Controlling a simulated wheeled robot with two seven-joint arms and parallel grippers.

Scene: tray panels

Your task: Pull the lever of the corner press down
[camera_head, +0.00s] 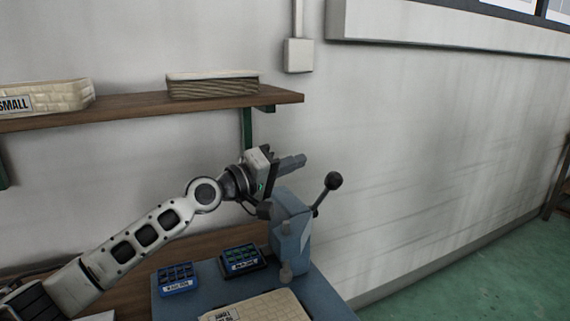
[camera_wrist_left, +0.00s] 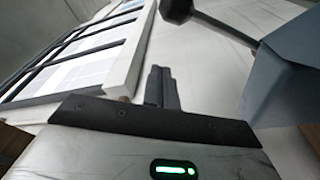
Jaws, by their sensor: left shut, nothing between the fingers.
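The corner press (camera_head: 290,228) is a blue-grey machine standing on a blue-grey base at the table's right end. Its lever (camera_head: 326,190) is a dark rod with a round black knob (camera_head: 333,180), pointing up and to the right. In the left wrist view the knob (camera_wrist_left: 176,10) is at the top and the press body (camera_wrist_left: 280,80) at the right. My left gripper (camera_head: 300,160) is shut and empty, above the press and left of the knob, apart from it. Its fingers (camera_wrist_left: 160,88) also show in the wrist view. My right gripper is not in view.
A wooden shelf (camera_head: 140,106) with two baskets hangs on the wall behind my arm. The space right of the lever is clear.

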